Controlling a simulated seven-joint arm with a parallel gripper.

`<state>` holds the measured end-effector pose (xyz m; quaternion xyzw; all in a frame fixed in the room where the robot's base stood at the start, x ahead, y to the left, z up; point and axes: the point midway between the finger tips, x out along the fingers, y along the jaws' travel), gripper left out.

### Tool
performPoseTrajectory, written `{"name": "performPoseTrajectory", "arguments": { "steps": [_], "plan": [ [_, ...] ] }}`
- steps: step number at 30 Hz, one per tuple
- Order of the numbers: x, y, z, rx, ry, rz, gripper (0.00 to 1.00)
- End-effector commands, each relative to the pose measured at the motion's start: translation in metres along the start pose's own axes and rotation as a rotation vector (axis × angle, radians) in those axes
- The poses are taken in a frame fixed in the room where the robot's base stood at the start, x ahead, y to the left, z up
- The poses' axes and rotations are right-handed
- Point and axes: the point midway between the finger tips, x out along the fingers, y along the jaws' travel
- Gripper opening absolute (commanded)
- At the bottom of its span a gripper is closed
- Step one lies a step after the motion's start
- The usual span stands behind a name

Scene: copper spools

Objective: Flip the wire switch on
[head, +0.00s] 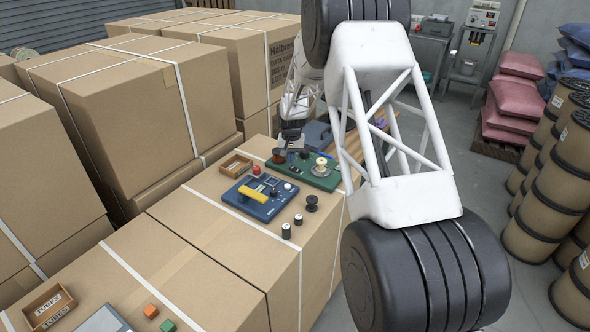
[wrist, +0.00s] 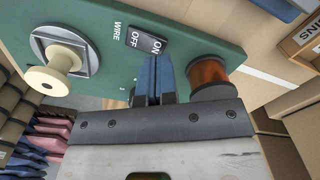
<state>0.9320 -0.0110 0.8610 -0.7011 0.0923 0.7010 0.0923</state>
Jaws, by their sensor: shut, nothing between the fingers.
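The wire switch (wrist: 147,42) is a black rocker marked OFF and ON on a green board (wrist: 105,25), beside the label WIRE. The green board also shows in the head view (head: 325,182). My gripper (wrist: 154,62) is shut and empty, with its blue-grey fingertips right at the ON edge of the rocker. I cannot tell whether they touch it. In the head view my gripper (head: 290,146) is over the far left part of the board and hides the switch. Which way the rocker is tilted is hard to tell.
A copper wire spool (wrist: 209,72) stands on the board close beside my fingers. A cream spool (wrist: 50,80) sits on a metal plate on the other side. A blue board (head: 268,207) with a yellow bar, a wooden tray (head: 236,165) and small black-and-white spools (head: 286,231) stand nearby on the cartons.

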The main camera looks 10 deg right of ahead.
Motion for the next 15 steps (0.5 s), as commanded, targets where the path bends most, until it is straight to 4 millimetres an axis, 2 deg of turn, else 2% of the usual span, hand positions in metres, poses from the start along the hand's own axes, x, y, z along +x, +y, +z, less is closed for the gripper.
{"name": "performPoseTrajectory", "arguments": {
  "steps": [15],
  "plan": [
    [0.0039, 0.0, 0.0, 0.0, 0.0, 0.0, 0.0]
  ]
}}
